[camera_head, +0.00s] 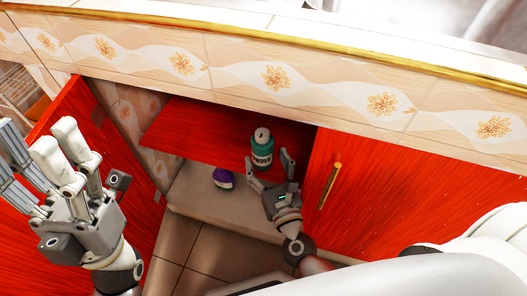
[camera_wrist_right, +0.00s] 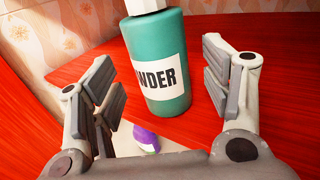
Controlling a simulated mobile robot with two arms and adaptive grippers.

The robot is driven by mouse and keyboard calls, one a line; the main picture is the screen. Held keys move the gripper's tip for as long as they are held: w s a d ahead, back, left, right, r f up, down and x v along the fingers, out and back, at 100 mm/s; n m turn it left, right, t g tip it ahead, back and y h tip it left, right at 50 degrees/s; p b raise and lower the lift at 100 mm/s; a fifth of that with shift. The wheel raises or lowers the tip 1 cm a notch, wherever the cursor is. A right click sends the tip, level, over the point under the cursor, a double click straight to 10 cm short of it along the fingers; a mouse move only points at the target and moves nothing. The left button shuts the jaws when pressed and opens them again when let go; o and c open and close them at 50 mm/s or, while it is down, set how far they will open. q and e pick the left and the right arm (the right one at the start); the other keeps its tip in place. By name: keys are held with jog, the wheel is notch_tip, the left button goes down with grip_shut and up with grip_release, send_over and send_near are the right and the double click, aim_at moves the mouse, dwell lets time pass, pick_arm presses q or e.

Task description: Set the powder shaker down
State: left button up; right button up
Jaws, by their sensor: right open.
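The powder shaker (camera_head: 262,150) is a teal bottle with a white top and a white label. It stands upright on the red shelf (camera_head: 200,135) inside the open cabinet. In the right wrist view the shaker (camera_wrist_right: 160,70) shows large, its label partly reading "NDER". My right gripper (camera_head: 268,162) is open just in front of the shaker. Its fingers (camera_wrist_right: 160,75) are spread to either side, with gaps between them and the bottle. My left gripper (camera_head: 36,140) is raised at the left, empty, its fingers apart.
A purple bottle (camera_head: 223,178) stands on the pale cabinet floor (camera_head: 190,190) below the shelf. Red cabinet doors with brass handles (camera_head: 329,186) flank the opening. The shelf left of the shaker is bare. A tiled counter front (camera_head: 230,75) runs above.

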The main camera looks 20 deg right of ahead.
aim_at(265, 159)
jog(key=shift+s, duration=1.6)
